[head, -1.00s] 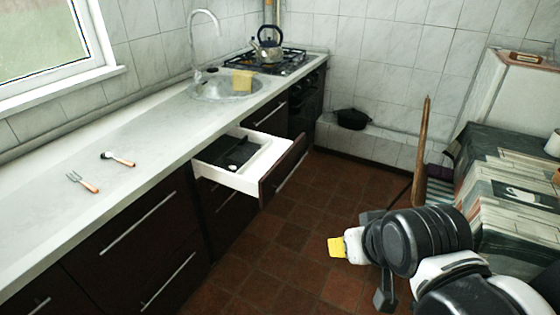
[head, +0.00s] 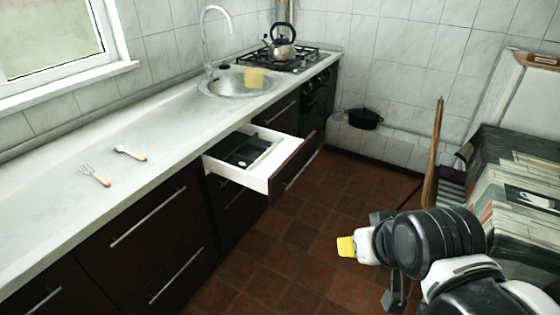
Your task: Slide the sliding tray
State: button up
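The open drawer (head: 262,186) juts from the dark cabinet below the counter, white inside with a dark front and a metal handle. A dark tray-like insert (head: 238,148) lies inside it, with a pale edge toward its right; small details are too faint to tell. My gripper (head: 347,246) is at the lower right, over the floor and apart from the drawer. A yellow tip on a white part shows at its left end. I cannot tell whether its fingers are open or shut.
A fork (head: 95,176) and a spoon (head: 129,153) lie on the white counter (head: 60,205). A sink (head: 228,83) with a yellow cloth and a stove with a kettle (head: 282,45) are farther back. A covered table (head: 510,165) stands right. Tiled floor between is clear.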

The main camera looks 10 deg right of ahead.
aim_at(270, 161)
jog(key=i+j, duration=0.9)
jog(key=i+j+z, duration=0.15)
jog(key=i+j, duration=0.75)
